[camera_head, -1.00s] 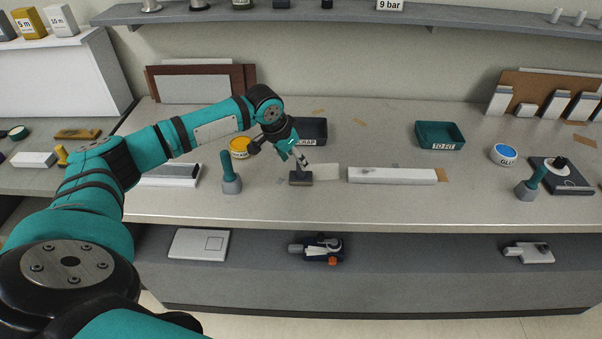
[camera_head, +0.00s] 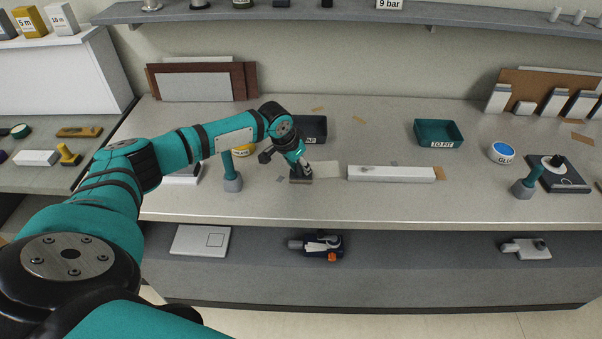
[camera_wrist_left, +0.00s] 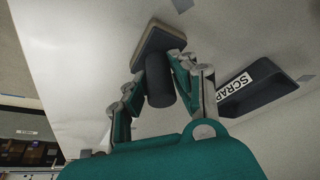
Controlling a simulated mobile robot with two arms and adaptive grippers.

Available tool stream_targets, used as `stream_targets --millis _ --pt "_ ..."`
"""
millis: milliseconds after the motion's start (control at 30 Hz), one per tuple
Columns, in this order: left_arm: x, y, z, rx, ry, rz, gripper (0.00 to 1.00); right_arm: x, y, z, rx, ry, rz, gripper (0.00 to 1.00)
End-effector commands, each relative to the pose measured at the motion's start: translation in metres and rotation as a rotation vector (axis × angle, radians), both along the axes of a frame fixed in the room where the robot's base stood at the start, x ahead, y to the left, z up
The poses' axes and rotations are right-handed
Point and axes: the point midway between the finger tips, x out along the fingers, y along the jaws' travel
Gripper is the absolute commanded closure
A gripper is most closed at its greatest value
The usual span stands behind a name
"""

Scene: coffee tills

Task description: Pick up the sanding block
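The sanding block (camera_head: 300,179) is a dark flat block with an upright dark cylindrical handle. It stands on the workbench, left of a long white bar. In the left wrist view its base (camera_wrist_left: 158,38) and handle (camera_wrist_left: 160,86) lie between the fingers of my left gripper (camera_wrist_left: 160,72). The fingers are on either side of the handle, very close to it; whether they press on it I cannot tell. In the head view my left gripper (camera_head: 304,167) is down at the block and hides most of the handle. My right gripper is not in view.
A black scrap tray (camera_head: 313,128) stands just behind the gripper, and a yellow-labelled tub (camera_head: 243,153) is partly behind my arm. A teal-handled tool (camera_head: 231,174) stands to the left. The white bar (camera_head: 391,174) lies to the right. The bench front is clear.

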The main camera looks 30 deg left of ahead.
Motion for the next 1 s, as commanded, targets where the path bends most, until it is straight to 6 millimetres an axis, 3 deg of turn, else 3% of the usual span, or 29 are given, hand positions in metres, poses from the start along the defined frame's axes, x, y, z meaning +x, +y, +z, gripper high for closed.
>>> stream_targets --millis 33,133,567,800,1000 --pt "0.000 0.000 0.000 0.000 0.000 0.000 0.87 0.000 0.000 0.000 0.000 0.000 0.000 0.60" --pt "0.000 0.000 0.000 0.000 0.000 0.000 1.00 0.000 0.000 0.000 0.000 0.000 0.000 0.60" --pt "0.001 0.000 0.006 -0.001 -0.003 0.000 1.00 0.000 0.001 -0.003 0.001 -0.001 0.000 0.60" --pt "0.001 0.000 0.037 -0.001 -0.006 0.001 1.00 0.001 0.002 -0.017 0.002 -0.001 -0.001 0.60" --pt "-0.037 -0.029 0.036 0.001 0.000 -0.005 1.00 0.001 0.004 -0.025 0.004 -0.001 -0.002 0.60"
